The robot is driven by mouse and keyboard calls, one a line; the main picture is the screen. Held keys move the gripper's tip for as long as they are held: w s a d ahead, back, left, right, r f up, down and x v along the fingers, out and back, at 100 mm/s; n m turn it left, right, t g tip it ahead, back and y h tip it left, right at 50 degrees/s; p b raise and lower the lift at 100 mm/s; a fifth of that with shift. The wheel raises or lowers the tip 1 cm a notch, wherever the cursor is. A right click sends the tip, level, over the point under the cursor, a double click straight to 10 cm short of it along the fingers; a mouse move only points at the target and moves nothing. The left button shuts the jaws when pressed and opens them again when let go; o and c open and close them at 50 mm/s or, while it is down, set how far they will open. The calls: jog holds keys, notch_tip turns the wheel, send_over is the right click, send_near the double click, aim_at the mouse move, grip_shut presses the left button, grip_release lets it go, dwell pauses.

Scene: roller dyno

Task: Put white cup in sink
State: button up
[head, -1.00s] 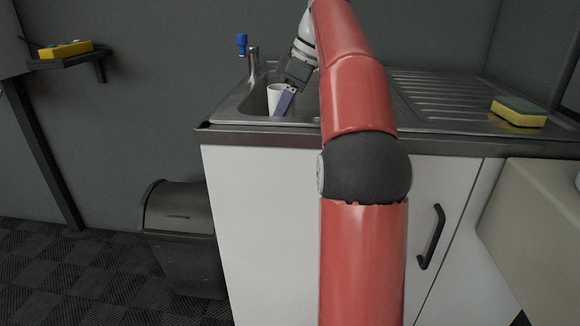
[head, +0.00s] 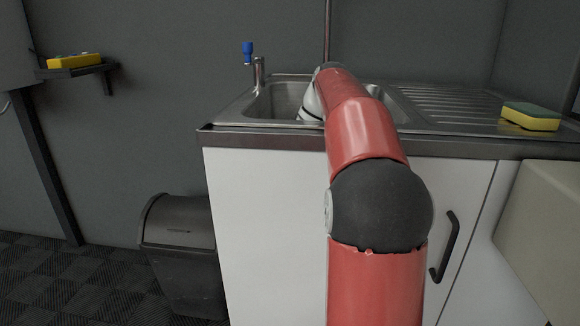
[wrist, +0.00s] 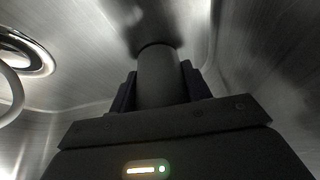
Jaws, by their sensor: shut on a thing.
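The white cup (wrist: 160,78) shows in the wrist view, grey in the shade, between the two dark fingers of my gripper (wrist: 158,84). My gripper is shut on it. The cup is inside the sink (wrist: 75,70), with its far end close to the metal and a dark shadow beside it. I cannot tell for sure whether it touches. In the head view the sink (head: 288,98) is partly covered by my red arm, which hides the cup and my gripper.
A drain (wrist: 25,55) and a pale curved thing (wrist: 10,95) are at the wrist view's left. A tap (head: 259,75) stands at the sink's back left. A sponge (head: 530,116) lies on the drainboard (head: 450,105). A bin (head: 180,245) stands left of the cabinet (head: 265,220).

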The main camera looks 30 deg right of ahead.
jog(key=shift+f, duration=0.2)
jog(key=o, duration=1)
jog(key=shift+c, duration=0.2)
jog(key=p+v, duration=0.4)
jog(key=v, duration=0.8)
jog(key=shift+r, duration=0.25)
